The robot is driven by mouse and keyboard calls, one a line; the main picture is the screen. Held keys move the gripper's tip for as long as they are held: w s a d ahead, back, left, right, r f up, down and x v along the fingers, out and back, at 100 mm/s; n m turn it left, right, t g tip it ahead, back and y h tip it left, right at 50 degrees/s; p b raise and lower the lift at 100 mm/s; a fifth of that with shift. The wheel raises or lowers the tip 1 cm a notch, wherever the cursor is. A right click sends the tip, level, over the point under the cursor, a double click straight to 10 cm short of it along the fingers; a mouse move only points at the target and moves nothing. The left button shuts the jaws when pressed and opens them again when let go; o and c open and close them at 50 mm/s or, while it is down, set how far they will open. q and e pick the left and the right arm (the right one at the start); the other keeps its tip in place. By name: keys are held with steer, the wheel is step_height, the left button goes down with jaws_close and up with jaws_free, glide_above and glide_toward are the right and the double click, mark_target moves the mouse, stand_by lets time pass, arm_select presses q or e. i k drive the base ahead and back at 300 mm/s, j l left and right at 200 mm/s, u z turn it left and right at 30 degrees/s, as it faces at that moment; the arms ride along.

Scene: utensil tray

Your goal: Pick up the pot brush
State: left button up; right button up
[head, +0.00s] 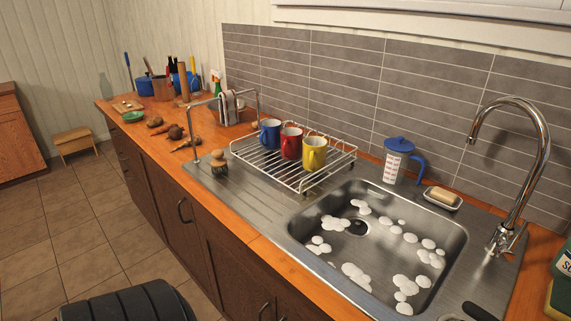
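The pot brush (218,161) stands on the steel drainboard, left of the wire dish rack. It has a round wooden knob on top and dark bristles below, and appears upright. Nothing touches it from above, and its near side is open to view.
The dish rack (332,168) holds a blue mug (270,133), a red mug (291,143) and a yellow mug (314,153). A metal rail (191,115) rises behind the brush. The sink (300,228) holds foam. A dark object (479,312) is cut off at the bottom right.

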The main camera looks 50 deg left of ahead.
mark_target(219, 162)
steer(key=u, duration=2.1)
